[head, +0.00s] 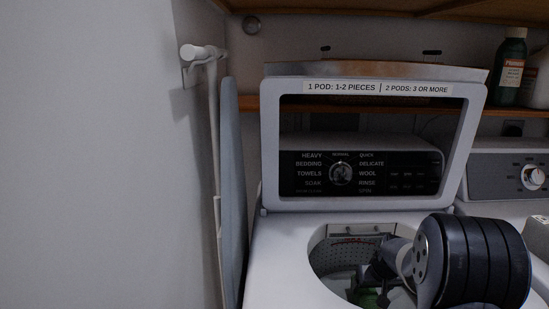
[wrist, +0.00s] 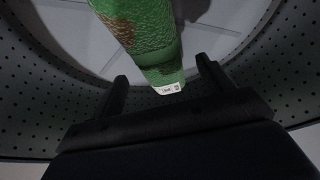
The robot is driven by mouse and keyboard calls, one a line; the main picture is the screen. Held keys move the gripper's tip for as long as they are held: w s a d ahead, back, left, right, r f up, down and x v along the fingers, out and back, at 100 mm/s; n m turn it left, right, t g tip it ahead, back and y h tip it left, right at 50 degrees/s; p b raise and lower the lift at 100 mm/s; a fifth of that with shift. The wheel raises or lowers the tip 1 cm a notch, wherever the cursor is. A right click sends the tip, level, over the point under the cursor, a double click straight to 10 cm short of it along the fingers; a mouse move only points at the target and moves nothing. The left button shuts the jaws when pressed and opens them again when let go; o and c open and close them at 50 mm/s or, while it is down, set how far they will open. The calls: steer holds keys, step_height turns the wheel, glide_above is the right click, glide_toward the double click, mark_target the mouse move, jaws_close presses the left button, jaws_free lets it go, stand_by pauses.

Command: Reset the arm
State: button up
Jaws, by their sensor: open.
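My gripper (wrist: 161,82) is open inside the washer drum, its two dark fingers apart. A green and brown textured cloth item (wrist: 150,42) with a small white tag lies in front of the fingers in the wrist view. Its tagged end is near the gap between the fingertips; I cannot tell whether they touch it. In the head view my arm reaches down into the drum opening of the washer (head: 272,262), and a bit of green (head: 368,298) shows below. The washer lid (head: 270,150) stands open.
The perforated drum wall (wrist: 35,95) surrounds my gripper closely. A second machine (head: 490,170) stands at the right. A wooden shelf (head: 300,104) runs behind the lid, with a green bottle (head: 510,75) on it. An ironing board (head: 232,180) leans at the left wall.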

step_height(320, 180, up, 18)
steer(key=p, duration=0.9)
steer(key=s+a+r+p, duration=0.2)
steer(key=a+p, duration=0.3)
steer(key=p, duration=0.3)
steer(key=s+a+r+p, duration=0.2)
steer(key=a+p, duration=0.4)
steer(key=p, duration=0.3)
steer(key=shift+s+r, duration=0.3)
steer(key=shift+s, duration=0.35)
steer(key=shift+a, duration=0.1)
